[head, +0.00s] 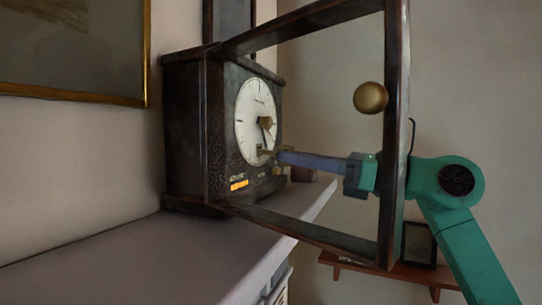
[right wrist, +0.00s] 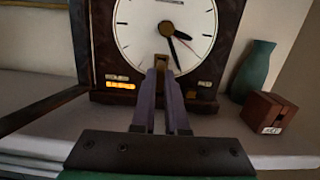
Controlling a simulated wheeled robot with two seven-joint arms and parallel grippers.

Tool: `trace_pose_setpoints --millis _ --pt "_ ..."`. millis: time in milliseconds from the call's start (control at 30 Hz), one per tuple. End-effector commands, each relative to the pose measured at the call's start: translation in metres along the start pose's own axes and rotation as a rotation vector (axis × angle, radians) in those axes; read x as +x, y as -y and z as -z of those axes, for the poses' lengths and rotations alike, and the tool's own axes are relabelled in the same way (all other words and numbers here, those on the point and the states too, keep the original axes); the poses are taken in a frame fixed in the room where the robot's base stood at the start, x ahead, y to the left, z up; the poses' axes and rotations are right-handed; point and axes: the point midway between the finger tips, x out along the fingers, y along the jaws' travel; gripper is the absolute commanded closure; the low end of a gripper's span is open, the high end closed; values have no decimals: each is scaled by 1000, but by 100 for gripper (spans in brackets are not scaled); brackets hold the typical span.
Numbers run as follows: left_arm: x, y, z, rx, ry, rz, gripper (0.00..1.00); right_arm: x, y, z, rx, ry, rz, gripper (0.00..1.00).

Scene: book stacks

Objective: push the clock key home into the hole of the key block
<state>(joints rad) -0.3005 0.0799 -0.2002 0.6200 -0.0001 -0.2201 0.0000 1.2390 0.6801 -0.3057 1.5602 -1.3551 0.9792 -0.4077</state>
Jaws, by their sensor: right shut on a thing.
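A dark wooden clock (head: 190,130) stands on a shelf with its framed glass door open. Its white dial (head: 243,105) has black hands. A small brass block (head: 266,122) sits at the dial's middle; it also shows in the right wrist view (right wrist: 168,27). I take it for the key block; its hole cannot be made out. My right gripper (head: 278,156) reaches past the door frame, its purple fingers shut on a small brass clock key (right wrist: 162,60). The key is in front of the lower dial, below the block and seemingly apart from it. My left gripper is out of view.
The open door frame (head: 395,120) with a brass knob (head: 370,97) stands close around my right arm. A teal vase (right wrist: 255,68) and a brown labelled box (right wrist: 268,112) stand right of the clock. The shelf (head: 130,255) is clear at front left.

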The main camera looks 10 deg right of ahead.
Motion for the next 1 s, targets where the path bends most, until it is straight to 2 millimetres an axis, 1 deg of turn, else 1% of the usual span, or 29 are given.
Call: trace_pose_setpoints --millis 1000 --pt "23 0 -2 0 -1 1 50 -51 0 1 -1 -1 1 100"
